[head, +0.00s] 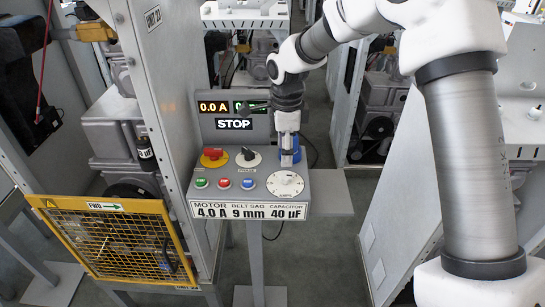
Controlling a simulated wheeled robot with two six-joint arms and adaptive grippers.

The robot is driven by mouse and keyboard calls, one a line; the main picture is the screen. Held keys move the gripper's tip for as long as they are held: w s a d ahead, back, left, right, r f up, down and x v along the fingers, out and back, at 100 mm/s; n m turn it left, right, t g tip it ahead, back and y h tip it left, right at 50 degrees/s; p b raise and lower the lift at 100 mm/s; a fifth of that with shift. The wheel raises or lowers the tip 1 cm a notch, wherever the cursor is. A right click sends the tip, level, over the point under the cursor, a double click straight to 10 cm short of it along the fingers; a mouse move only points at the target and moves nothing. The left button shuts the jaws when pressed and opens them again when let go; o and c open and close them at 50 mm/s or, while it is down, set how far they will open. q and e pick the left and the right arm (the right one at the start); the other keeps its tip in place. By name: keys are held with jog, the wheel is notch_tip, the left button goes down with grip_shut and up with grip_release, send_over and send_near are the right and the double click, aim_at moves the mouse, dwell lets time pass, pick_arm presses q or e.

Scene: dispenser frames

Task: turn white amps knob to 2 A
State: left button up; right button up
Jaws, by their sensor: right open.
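The white amps knob (285,184) is a round dial with marks around its rim, at the right front of the grey control box (251,205). Its marks are too small to read, so its setting cannot be told. My right gripper (287,155) points down just behind the dial in the picture and looks apart from it. It is open with nothing seen in it; a blue part (296,157) shows beside its fingers. The display (213,107) reads 0.0 A, and STOP (234,124) shows below it. My left gripper is out of view.
A red knob on yellow (213,156), a black switch (248,156) and green, red and blue buttons (224,183) share the box. A yellow mesh guard (118,243) and tall frame stand left.

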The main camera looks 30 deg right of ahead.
aim_at(284, 173)
jog(key=shift+w+a+f+p, duration=0.15)
jog(key=shift+w+f+p, duration=0.15)
jog(key=shift+w+f, duration=0.85)
jog(key=s+f, duration=0.1)
jog(key=s, duration=0.2)
jog(key=s+f+p, duration=0.1)
jog(key=shift+s+d+f, duration=0.25)
jog(key=shift+d+f, duration=0.1)
jog(key=shift+w+a+f, duration=0.2)
jog(key=shift+w+f, duration=1.05)
jog(key=shift+s+r, duration=0.3)
jog(key=shift+s, duration=0.25)
jog(key=c, duration=1.1)
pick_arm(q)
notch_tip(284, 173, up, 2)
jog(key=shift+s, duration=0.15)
pick_arm(e)
jog(key=shift+w+f, duration=0.1)
jog(key=shift+c, duration=0.2)
